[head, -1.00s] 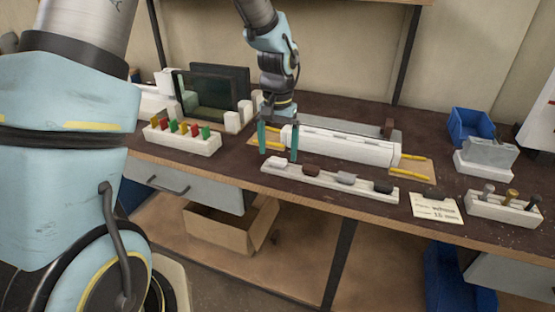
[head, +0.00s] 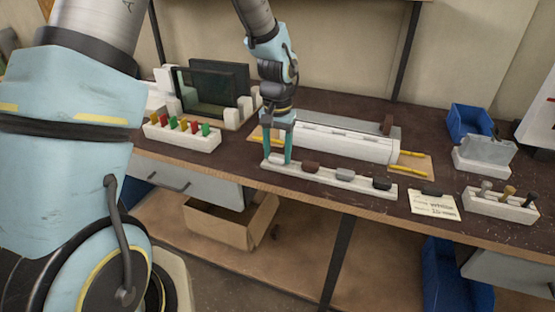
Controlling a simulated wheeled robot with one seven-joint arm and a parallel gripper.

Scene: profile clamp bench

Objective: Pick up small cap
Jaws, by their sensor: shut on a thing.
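A long white rack (head: 328,182) lies along the front of the bench and carries a row of small caps. The pale cap (head: 277,160) is at its left end, between my fingertips and partly hidden by them. My gripper (head: 278,159) points down with its teal fingers shut on this cap, at rack height. I cannot tell whether the cap still touches the rack. To its right sit a brown cap (head: 310,167), a grey cap (head: 345,174) and a black cap (head: 382,183).
A white profile (head: 345,145) with yellow rods lies just behind the rack. A white block with coloured pegs (head: 181,137) stands to the left. A label card (head: 433,205) and a block with several pins (head: 500,205) are to the right. The bench's front edge is close.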

